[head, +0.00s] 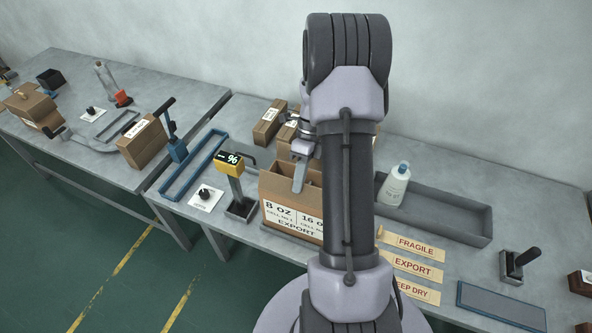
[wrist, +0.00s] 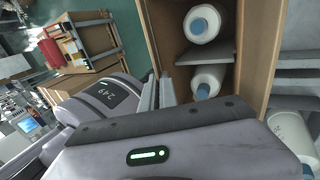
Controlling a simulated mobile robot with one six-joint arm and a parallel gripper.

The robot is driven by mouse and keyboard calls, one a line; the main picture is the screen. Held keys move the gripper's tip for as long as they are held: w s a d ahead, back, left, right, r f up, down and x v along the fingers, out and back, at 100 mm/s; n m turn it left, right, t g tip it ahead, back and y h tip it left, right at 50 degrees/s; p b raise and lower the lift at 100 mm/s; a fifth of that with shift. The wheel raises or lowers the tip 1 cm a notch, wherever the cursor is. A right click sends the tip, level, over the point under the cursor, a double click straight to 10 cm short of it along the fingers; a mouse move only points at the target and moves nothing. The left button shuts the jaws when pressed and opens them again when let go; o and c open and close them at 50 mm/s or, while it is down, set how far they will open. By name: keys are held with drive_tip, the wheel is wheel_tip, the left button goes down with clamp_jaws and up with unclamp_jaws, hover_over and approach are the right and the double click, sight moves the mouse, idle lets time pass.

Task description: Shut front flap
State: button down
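An open brown carton (head: 269,184) stands on the bench in the head view, with "8 OZ", "16 OZ" and "EXPORT" labels on its front. My arm hides its right part, and I cannot make out the front flap separately. In the wrist view the carton (wrist: 262,60) shows its open inside, with two white bottles (wrist: 203,23) with blue caps and a grey divider (wrist: 206,53) between them. My gripper (head: 298,187) points down at the carton's top opening in the head view. In the wrist view its two fingers (wrist: 158,78) lie close together beside a carton wall, with nothing visible between them.
A yellow display post (head: 232,165) stands just left of the carton. A grey tray (head: 440,211) with a white bottle (head: 394,185) lies to the right. Smaller cartons (head: 268,124) stand behind. Label strips (head: 412,268) lie at the front right.

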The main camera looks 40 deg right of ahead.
drive_tip(key=shift+w+d+f+g+y+p, duration=0.2)
drive_tip(key=shift+d+g+y+p, duration=0.2)
drive_tip(key=shift+y+p, duration=0.6)
drive_tip(key=shift+f+p, duration=0.1)
drive_tip(key=shift+p, duration=0.2)
drive_tip(key=c, duration=1.6)
unclamp_jaws()
drive_tip(key=shift+d, duration=0.1)
drive_tip(key=shift+c, duration=0.2)
drive_tip(key=p+v, duration=0.4)
drive_tip(key=v, duration=1.3)
drive_tip(key=shift+w, duration=0.1)
